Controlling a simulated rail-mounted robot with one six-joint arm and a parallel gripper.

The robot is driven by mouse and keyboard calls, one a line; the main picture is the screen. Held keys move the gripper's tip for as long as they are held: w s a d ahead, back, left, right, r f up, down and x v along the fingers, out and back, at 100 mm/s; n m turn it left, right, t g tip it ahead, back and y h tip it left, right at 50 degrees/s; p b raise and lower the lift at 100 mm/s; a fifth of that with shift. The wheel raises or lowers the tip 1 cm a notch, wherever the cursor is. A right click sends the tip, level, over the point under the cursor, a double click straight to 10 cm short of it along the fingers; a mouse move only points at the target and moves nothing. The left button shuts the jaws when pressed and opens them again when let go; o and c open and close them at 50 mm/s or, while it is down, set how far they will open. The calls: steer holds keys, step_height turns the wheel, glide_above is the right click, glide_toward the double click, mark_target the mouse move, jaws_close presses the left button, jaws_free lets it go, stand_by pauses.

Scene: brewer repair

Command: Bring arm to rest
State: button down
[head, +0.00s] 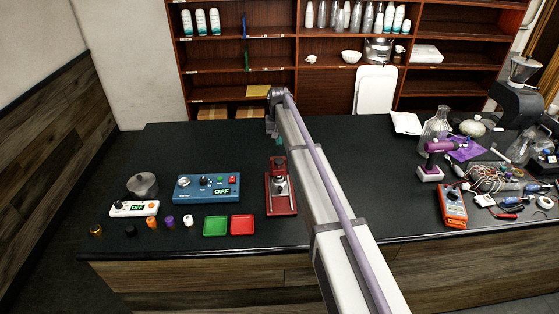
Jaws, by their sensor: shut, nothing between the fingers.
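My arm reaches from the bottom of the head view up across the counter (165,150). My gripper (272,132) is small at the arm's far end, pointing down near the back of the counter. It is shut and holds nothing. It is beyond the red-based device (281,196) and apart from it. The arm's links hide part of the counter to the right of that device.
On the left stand a blue unit (207,188) and a white unit (134,208), both reading OFF, several knobs, a green tray (215,226) and a red tray (243,225). A purple drill (436,160), an orange multimeter (453,206) and wires crowd the right. Shelves (328,90) stand behind.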

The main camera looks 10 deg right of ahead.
step_height(320, 180, up, 2)
steer(key=shift+p, duration=0.5)
stand_by(0.5)
steer(key=s+f+b, duration=0.4)
steer(key=s, duration=1)
steer(key=s+f+b, duration=0.5)
steer(key=s, duration=0.9)
steer(key=s+f+n+b, duration=0.1)
steer(key=s+f+b, duration=0.3)
steer(key=s, duration=0.9)
steer(key=shift+s+f+b, duration=0.4)
